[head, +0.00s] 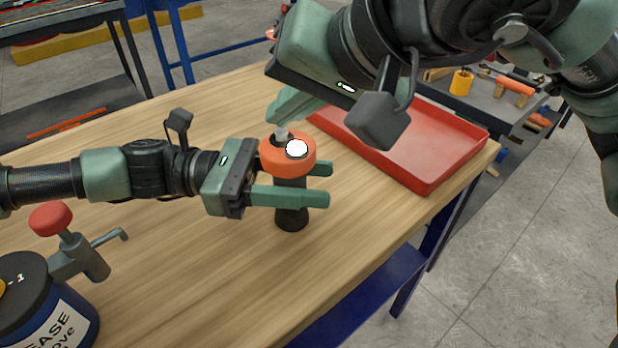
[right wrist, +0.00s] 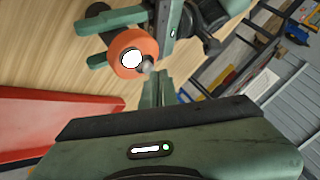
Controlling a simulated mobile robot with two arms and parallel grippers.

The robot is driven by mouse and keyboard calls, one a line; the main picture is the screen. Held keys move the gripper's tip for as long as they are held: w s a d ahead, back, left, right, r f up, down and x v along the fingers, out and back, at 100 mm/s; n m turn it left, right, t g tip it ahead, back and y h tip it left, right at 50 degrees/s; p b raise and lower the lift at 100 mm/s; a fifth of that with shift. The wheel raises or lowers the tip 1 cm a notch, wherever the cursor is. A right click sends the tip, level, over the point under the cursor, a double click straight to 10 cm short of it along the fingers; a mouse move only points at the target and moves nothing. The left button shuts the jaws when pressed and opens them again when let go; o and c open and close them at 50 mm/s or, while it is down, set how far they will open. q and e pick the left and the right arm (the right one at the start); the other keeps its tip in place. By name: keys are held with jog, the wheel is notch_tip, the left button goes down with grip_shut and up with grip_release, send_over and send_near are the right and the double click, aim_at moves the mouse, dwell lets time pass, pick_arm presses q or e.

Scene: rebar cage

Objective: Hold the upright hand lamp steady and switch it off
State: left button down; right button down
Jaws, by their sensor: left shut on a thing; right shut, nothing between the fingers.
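The hand lamp stands upright on the wooden table, with an orange head (head: 268,158), a bright white lens and a black body (head: 291,205). The orange head also shows in the right wrist view (right wrist: 121,63). My left gripper (head: 322,184) is shut on the black body just below the head. A small grey metal switch (head: 281,133) sticks up at the head's edge; it also shows in the right wrist view (right wrist: 147,66). My right gripper (head: 283,120) is shut and empty, its fingertips right at the switch. I cannot tell whether they touch it.
A red tray (head: 420,150) lies on the table behind and right of the lamp. A blue grease tub (head: 62,325) with a red-knobbed pump (head: 50,219) stands at front left. The table's right edge is near the lamp.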

aim_at(288, 144)
jog(key=shift+f, duration=0.1)
dwell(0.4)
jog(key=shift+f, duration=0.4)
jog(key=shift+r, duration=0.45)
notch_tip(288, 144, up, 6)
dwell(0.8)
pick_arm(q)
jog(key=c, duration=0.7)
grip_release()
